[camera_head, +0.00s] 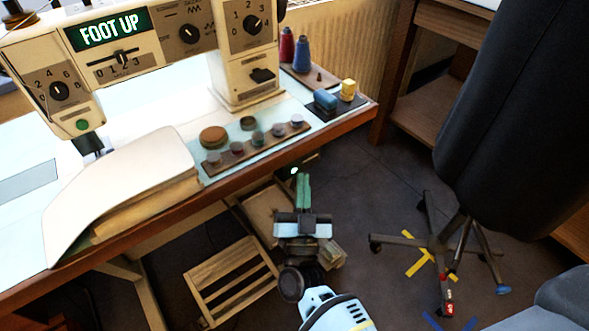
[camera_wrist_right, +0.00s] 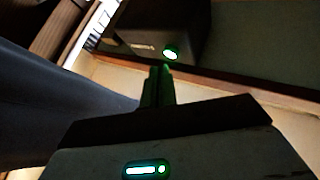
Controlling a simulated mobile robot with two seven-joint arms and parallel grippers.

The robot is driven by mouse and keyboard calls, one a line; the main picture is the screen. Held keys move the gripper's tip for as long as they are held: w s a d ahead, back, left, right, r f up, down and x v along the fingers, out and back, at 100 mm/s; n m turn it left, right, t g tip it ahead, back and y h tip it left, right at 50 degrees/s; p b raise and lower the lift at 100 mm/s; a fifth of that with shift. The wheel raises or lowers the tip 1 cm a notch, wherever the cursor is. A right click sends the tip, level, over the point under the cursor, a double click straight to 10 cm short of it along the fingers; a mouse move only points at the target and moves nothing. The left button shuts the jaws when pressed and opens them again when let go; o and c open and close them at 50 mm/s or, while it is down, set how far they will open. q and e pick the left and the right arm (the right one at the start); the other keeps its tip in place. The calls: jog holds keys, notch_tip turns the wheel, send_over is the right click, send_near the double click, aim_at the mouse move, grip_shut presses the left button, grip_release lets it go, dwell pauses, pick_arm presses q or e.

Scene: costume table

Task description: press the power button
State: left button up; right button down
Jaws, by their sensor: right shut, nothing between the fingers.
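A round button glowing whitish green (camera_wrist_right: 170,54) sits on the face of a dark box (camera_wrist_right: 185,25) in the right wrist view. The glow also shows in the head view (camera_head: 294,170), under the front edge of the sewing table. My right gripper (camera_head: 303,177) is shut and empty, its green-lit fingers pointing at the button. In the wrist view its fingertips (camera_wrist_right: 161,69) are right beside the button's lower edge; I cannot tell whether they touch. Most of the box is hidden below the tabletop in the head view. My left gripper is not in view.
The sewing machine (camera_head: 150,32) has a "FOOT UP" display, dials and a small green button (camera_head: 82,125). A slatted wooden pedal (camera_head: 232,282) lies below.

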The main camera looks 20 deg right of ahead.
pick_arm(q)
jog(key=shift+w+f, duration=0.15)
pick_arm(e)
jog(key=shift+w+a, duration=0.1)
jog(key=shift+w, duration=0.15)
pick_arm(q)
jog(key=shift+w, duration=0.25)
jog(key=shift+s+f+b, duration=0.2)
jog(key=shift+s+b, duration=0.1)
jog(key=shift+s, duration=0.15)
pick_arm(e)
jog(key=shift+w+a, duration=0.15)
jog(key=shift+w, duration=0.25)
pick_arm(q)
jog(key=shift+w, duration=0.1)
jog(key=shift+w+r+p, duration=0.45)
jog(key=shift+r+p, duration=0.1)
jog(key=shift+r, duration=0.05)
pick_arm(e)
jog(key=shift+s+d, duration=0.3)
jog(key=shift+s, duration=0.55)
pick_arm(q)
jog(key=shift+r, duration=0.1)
pick_arm(e)
jog(key=shift+s, duration=0.1)
